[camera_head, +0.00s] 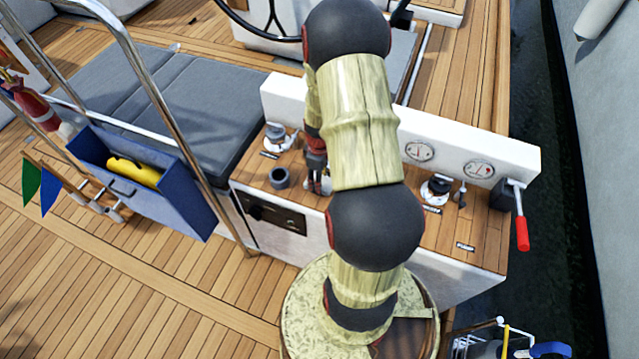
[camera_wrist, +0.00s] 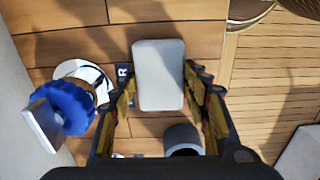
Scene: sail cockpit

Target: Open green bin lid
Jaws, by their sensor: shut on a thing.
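I cannot make out a green bin lid in either view. My gripper (camera_wrist: 158,85) has its two fingers against the sides of a pale, rounded block (camera_wrist: 160,76) in the wrist view, and is shut on it. The block covers part of the wooden top beneath, and I cannot tell whether it touches that top. In the head view my gripper (camera_head: 318,172) is largely hidden behind my arm, above the wooden console top.
A dark grey cup (camera_head: 279,178) stands left of my gripper; it also shows in the wrist view (camera_wrist: 183,138). A blue-topped fitting (camera_wrist: 65,108) is close left. A red-handled lever (camera_head: 521,230) is at the console's right end. A blue box (camera_head: 150,195) hangs on the rail.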

